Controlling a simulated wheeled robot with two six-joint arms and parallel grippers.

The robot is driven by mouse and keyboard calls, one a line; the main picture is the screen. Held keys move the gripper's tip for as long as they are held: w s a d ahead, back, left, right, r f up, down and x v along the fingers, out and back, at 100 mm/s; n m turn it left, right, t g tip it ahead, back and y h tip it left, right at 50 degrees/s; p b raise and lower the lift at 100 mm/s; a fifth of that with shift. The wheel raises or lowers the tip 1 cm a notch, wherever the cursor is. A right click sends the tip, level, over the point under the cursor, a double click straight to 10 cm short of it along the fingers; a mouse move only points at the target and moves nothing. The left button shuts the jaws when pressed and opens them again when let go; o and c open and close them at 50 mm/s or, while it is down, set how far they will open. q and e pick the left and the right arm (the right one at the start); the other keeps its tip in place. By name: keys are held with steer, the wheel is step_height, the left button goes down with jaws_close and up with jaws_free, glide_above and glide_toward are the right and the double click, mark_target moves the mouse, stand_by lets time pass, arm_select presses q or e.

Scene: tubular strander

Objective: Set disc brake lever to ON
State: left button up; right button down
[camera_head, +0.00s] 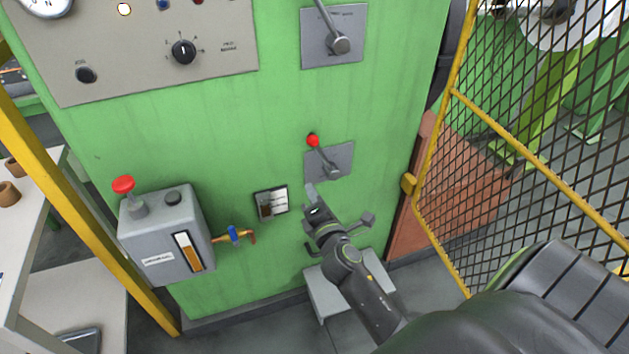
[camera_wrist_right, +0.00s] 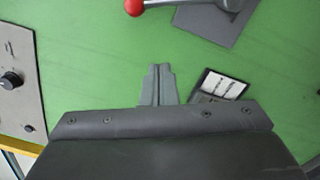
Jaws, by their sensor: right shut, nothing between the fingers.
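A lever with a red ball knob (camera_head: 313,141) is mounted on a grey plate (camera_head: 342,157) on the green machine cabinet; its arm slants up and left from the pivot. My right gripper (camera_head: 311,191) is shut and empty, just below and left of that plate, apart from the lever. In the right wrist view the same red knob (camera_wrist_right: 135,7) is at the top edge, beyond my closed fingers (camera_wrist_right: 158,70). A second lever (camera_head: 337,40), with a grey hub, is on a higher plate. I cannot read which plate is the disc brake's. My left gripper is out of view.
A control panel (camera_head: 130,50) is above. A yellow mesh guard (camera_head: 540,140) stands at right.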

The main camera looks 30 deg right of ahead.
mark_target(318, 149)
steer(key=w+d+r+p, duration=0.1)
steer(key=w+d, duration=0.5)
steer(key=w, duration=0.2)
steer(key=shift+w+r, duration=0.15)
steer(key=shift+r, duration=0.2)
steer(key=shift+d+r, duration=0.1)
steer(key=shift+d+r+m, duration=0.1)
steer(key=shift+d+m, duration=0.1)
steer(key=shift+m, duration=0.1)
steer(key=shift+d+r, duration=0.1)
steer(key=shift+s+d+r+m, duration=0.25)
steer(key=shift+d+m, duration=0.2)
steer(key=shift+m, duration=0.25)
steer(key=s+d+m+b, duration=0.2)
steer(key=d+m+b, duration=0.1)
steer(key=d+m, duration=0.4)
steer(key=shift+d+r, duration=0.3)
steer(key=shift+d, duration=0.4)
